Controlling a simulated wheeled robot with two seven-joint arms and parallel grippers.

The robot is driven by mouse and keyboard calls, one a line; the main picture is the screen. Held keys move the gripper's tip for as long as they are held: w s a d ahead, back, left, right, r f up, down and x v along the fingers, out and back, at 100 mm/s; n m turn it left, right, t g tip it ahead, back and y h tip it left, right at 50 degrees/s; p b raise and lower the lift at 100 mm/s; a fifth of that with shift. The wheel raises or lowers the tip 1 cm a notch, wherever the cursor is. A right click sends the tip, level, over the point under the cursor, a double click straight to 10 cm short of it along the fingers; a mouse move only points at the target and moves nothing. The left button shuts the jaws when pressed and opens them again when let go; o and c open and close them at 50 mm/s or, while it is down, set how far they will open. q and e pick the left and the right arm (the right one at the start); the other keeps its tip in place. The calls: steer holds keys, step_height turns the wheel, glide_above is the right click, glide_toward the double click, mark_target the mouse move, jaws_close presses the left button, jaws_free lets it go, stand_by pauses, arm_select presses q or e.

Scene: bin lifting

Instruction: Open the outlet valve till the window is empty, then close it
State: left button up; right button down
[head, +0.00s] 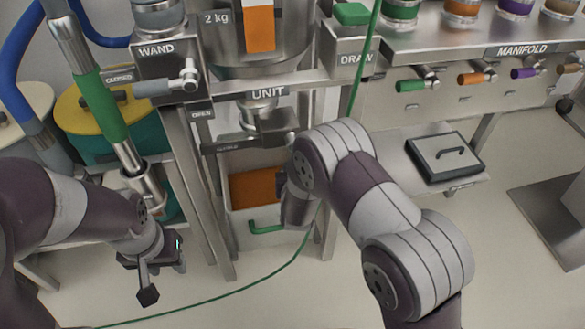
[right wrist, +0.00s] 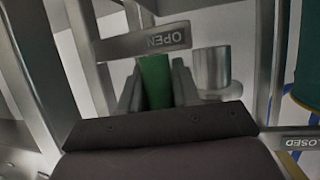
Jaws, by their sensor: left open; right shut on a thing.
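The window (head: 260,28) on the unit's hopper shows orange material, beside a 2 kg mark. The outlet valve (head: 268,122) sits under the hopper, by the UNIT label. My right arm hides part of it in the head view. In the right wrist view my right gripper (right wrist: 156,88) is shut on a green handle (right wrist: 155,72), which stands by the OPEN plate (right wrist: 142,40). The CLOSED plate (right wrist: 302,143) is off to the right there. My left gripper (head: 158,268) is open and empty, low at the left.
The wand's green tube (head: 103,105) and a yellow-lidded drum are at the left. A green cord (head: 250,285) crosses the floor. A manifold bench (head: 480,45) is at the right.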

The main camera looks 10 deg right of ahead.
steer(key=shift+d, duration=0.1)
steer(key=c, duration=0.9)
jaws_free()
steer(key=shift+s+r+p, duration=0.25)
steer(key=shift+s+p, duration=0.05)
steer(key=p+v, duration=0.4)
steer(key=v, duration=0.8)
steer(key=shift+p, duration=0.35)
steer(key=shift+f, duration=0.15)
